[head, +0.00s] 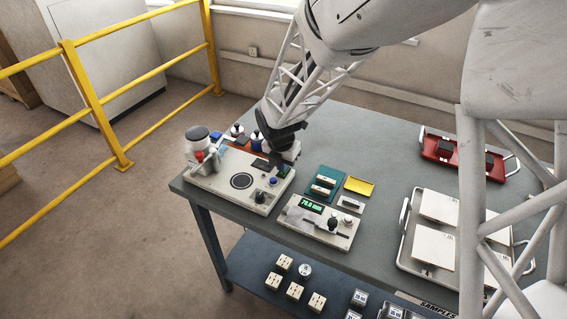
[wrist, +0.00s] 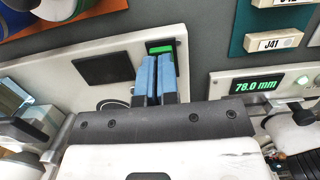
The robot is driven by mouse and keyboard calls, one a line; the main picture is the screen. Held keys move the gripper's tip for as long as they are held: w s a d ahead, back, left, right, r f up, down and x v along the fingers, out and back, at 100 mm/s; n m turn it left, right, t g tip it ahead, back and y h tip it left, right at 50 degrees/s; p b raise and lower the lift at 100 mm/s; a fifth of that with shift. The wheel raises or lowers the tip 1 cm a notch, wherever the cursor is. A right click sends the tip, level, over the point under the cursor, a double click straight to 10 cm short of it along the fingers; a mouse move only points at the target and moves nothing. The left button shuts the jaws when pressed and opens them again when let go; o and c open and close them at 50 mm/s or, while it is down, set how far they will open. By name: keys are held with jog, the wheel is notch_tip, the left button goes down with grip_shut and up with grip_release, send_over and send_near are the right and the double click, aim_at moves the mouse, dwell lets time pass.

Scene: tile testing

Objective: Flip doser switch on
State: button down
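The doser (head: 235,183) is a pale, flat-topped unit at the left end of the grey table. It carries a black ring mark, a dark square pad and small knobs at its front right. A lit green patch in a black frame (wrist: 160,47), display or switch I cannot tell, sits on its panel in the wrist view. My gripper (head: 284,168) is over the doser's right back part. In the wrist view its two blue fingers (wrist: 157,58) are side by side with only a thin gap, tips at the green patch. They partly cover it; contact cannot be told.
A gauge unit (head: 318,222) with a green readout stands to the right of the doser. A teal tray (head: 312,183), yellow tray (head: 359,186), red tray (head: 438,163) and rack with white tiles (head: 408,247) are farther right. A white dark-capped container (head: 201,146) stands on the doser's left.

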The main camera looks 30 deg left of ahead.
aim_at(280, 174)
jog(key=shift+s+d+f, duration=0.25)
jog(key=shift+s+f, duration=0.15)
jog(key=shift+f, duration=0.2)
notch_tip(280, 174, up, 15)
jog(key=s, duration=0.1)
jog(key=shift+a, duration=0.25)
jog(key=shift+w+d+r, duration=0.15)
jog(key=shift+w+r, duration=0.1)
jog(key=shift+w, duration=0.05)
dwell(0.4)
jog(key=shift+f, duration=0.15)
dwell(0.4)
jog(key=f, duration=0.4)
jog(key=w+f, duration=0.1)
jog(key=f, duration=0.4)
jog(key=w+f, duration=0.1)
jog(key=f, duration=0.3)
jog(key=shift+f, duration=0.3)
